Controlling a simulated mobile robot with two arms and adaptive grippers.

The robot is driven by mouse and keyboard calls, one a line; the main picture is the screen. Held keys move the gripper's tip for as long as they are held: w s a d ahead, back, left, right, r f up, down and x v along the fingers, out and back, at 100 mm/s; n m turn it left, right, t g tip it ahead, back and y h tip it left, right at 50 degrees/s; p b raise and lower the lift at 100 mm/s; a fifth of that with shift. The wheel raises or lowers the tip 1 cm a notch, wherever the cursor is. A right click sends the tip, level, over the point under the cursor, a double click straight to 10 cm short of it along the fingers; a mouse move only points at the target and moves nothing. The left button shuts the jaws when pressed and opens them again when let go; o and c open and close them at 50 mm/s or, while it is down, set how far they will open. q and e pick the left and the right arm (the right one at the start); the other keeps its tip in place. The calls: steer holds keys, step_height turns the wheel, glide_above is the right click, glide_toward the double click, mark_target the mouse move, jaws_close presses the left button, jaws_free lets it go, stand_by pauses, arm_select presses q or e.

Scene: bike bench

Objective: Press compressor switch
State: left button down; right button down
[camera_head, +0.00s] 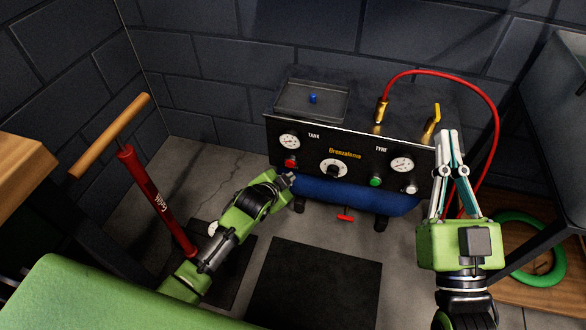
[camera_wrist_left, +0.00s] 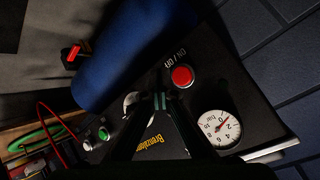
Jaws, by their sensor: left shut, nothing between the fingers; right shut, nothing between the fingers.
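The black compressor (camera_head: 345,150) with its blue tank (camera_head: 350,195) stands on the floor by the back wall. Its red button (camera_head: 291,163) is at the left of the front panel, below the tank gauge. In the left wrist view the red button (camera_wrist_left: 182,76) shows clearly, beside an ON / OFF label. My left gripper (camera_head: 289,178) is shut and empty, just below the red button in the head view; its fingertips (camera_wrist_left: 160,99) appear beside the button. Whether they touch the panel I cannot tell. My right gripper (camera_head: 447,135) is shut and empty, in front of the panel's right end.
The panel also has a centre knob (camera_head: 333,169), a green button (camera_head: 375,182) and a right gauge (camera_head: 402,164). A red hose (camera_head: 497,110) arches at the right. A red floor pump (camera_head: 150,190) with a wooden handle stands at the left. A dark mat (camera_head: 315,285) lies in front.

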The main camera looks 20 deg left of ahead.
steer(key=shift+d, duration=0.1)
arm_select(q)
steer(key=shift+w+a, duration=0.35)
steer(key=shift+w, duration=0.2)
steer(key=shift+w+a, duration=0.3)
steer(key=shift+w, duration=0.25)
arm_select(e)
steer(key=shift+s+r+t, duration=0.3)
steer(key=shift+r+t, duration=0.1)
steer(key=shift+r, duration=0.15)
arm_select(q)
steer(key=shift+w, duration=0.4)
steer(key=shift+s+a+p, duration=0.1)
steer(key=shift+s+p, duration=0.65)
steer(key=shift+s, duration=0.05)
arm_select(e)
step_height(320, 180, down, 8)
steer(key=w+g+h, duration=0.1)
steer(key=w+g, duration=0.1)
steer(key=g, duration=0.2)
steer(key=shift+w+d+f+g, duration=0.15)
steer(key=shift+d+g, duration=0.05)
steer(key=shift+g, duration=0.1)
